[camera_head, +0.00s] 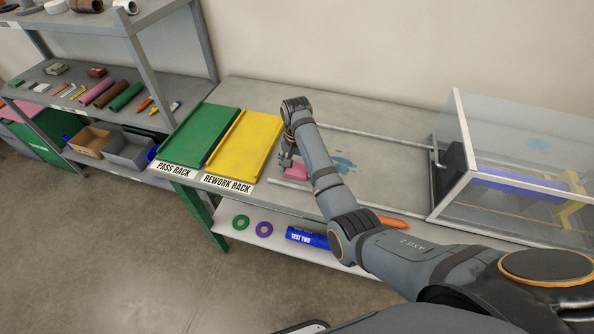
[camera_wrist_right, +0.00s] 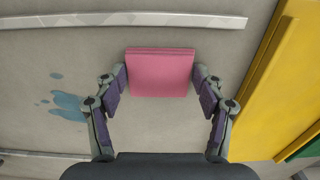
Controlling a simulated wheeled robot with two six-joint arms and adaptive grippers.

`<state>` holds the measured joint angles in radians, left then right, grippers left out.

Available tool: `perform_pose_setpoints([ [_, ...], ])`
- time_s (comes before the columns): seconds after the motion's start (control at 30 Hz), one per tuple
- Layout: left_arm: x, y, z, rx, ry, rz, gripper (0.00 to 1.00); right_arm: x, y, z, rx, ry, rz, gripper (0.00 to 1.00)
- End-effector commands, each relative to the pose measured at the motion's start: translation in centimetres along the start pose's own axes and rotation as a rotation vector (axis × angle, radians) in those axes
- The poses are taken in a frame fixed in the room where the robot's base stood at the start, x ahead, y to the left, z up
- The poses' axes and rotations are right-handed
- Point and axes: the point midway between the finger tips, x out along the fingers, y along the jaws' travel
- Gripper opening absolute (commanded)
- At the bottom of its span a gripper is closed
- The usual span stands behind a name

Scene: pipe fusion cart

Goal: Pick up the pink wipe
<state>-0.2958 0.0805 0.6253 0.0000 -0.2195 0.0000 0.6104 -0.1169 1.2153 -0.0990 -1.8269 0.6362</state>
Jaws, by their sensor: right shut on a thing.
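The pink wipe (camera_head: 296,170) is a small folded pink block on the grey bench top, just right of the yellow rack. In the right wrist view the wipe (camera_wrist_right: 160,73) sits between the two fingertips of my right gripper (camera_wrist_right: 160,78), which touch its left and right sides. In the head view my right gripper (camera_head: 288,160) points down at the wipe, and the arm hides part of the area. The gripper is shut on the wipe. I cannot tell whether the wipe is clear of the bench. My left gripper is not in view.
A yellow rework rack (camera_head: 246,145) and a green pass rack (camera_head: 203,135) lie left of the wipe. A blue-grey stain (camera_head: 343,165) and a metal rail (camera_head: 362,137) are on the bench. A clear-walled box (camera_head: 520,150) stands at right. Shelves hold goods at left.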

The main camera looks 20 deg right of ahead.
Motion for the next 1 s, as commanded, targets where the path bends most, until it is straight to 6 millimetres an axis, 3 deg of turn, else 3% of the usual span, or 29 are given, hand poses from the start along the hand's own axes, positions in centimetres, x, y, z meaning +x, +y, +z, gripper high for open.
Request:
perform_pose_setpoints([
  [0.33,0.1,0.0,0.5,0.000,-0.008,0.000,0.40,-0.7,0.0,0.0,0.000,0.001,-0.001,0.53],
  [0.5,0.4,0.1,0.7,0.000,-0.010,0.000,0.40,-3.1,-0.1,-0.1,0.000,0.003,-0.003,0.53],
  [0.6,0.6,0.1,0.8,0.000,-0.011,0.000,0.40,-4.7,1.3,0.7,0.000,0.002,-0.002,0.53],
  [0.63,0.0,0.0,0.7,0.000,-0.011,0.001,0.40,-5.7,1.7,1.0,0.000,0.003,-0.002,0.53],
  [0.7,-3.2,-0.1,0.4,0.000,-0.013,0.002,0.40,-7.9,2.6,1.6,0.001,-0.001,0.002,0.53],
  [0.87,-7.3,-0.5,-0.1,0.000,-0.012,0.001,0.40,-10.6,4.5,2.7,0.001,-0.002,0.003,0.53],
  [1.0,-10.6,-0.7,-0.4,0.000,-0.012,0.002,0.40,-11.8,7.6,4.5,0.001,-0.002,0.005,0.53],
])
